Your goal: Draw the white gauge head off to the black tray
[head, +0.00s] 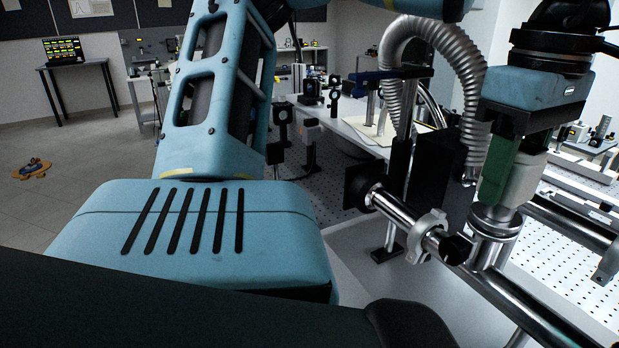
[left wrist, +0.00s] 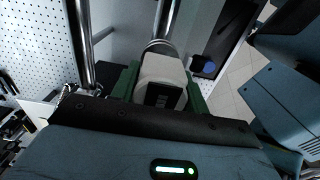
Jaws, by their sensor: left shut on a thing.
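The white gauge head (head: 524,180) is a pale block at the right of the head view, upright over a round metal flange (head: 497,222) on the steel pipework. My left gripper (head: 507,178) comes down from above, its green fingers shut on the gauge head. In the left wrist view the gauge head (left wrist: 163,72) sits between both green fingers, with a metal ring just beyond it. Its lower end looks in line with the flange; I cannot tell whether they touch. I cannot make out the black tray for certain. My right gripper is not in view.
A horizontal steel tube (head: 415,228) with a clamp lies left of the flange. A ribbed metal hose (head: 463,70) arches behind, beside a black box (head: 440,170). A dark shape with a blue disc (left wrist: 207,66) lies right of the fingers. The perforated bench (head: 560,265) has clear patches.

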